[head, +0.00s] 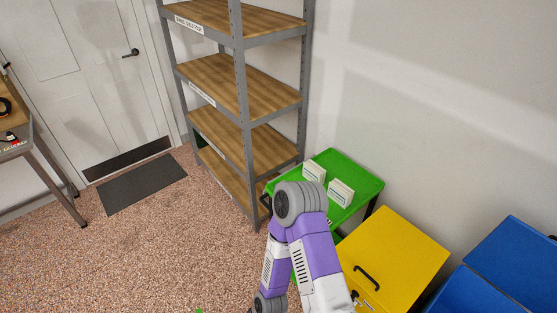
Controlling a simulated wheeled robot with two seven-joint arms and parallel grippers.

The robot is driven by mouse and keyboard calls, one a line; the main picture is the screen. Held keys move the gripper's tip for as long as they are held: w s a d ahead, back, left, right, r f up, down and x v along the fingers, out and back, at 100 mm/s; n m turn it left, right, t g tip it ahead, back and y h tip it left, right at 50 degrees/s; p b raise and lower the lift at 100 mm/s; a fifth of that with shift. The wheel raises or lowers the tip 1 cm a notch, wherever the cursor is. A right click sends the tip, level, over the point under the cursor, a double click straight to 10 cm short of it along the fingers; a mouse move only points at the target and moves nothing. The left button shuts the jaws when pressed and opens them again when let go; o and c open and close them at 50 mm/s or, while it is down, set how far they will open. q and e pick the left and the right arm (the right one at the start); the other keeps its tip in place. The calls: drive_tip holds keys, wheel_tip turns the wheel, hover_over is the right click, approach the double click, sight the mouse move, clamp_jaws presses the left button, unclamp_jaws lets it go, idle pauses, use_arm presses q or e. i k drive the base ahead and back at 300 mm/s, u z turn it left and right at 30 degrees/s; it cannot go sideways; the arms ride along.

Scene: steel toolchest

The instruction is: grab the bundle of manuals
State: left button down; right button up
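Two small white block-like items sit on the top tray of a green cart (361,175) beside the shelf. One white item (314,172) is at the back left of the tray and the other white item (341,192) is nearer the middle. They look like stacks of booklets or boxes, but I cannot tell for sure that either is the bundle of manuals. One of my purple and white arms is bent in front of the cart and hides its front left part. Neither of my grippers can be seen.
A grey metal shelf (242,87) with bare wooden boards stands left of the cart. A yellow cabinet (397,258) and blue bins (515,262) stand to the right. A workbench (22,142) is at far left, near a door (85,75) and dark mat (142,183).

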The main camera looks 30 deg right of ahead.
sight(311, 171)
drive_tip(key=u, duration=0.15)
drive_tip(key=i, duration=1.95)
drive_tip(key=z, duration=0.75)
drive_tip(key=i, duration=1.25)
drive_tip(key=z, duration=1.3)
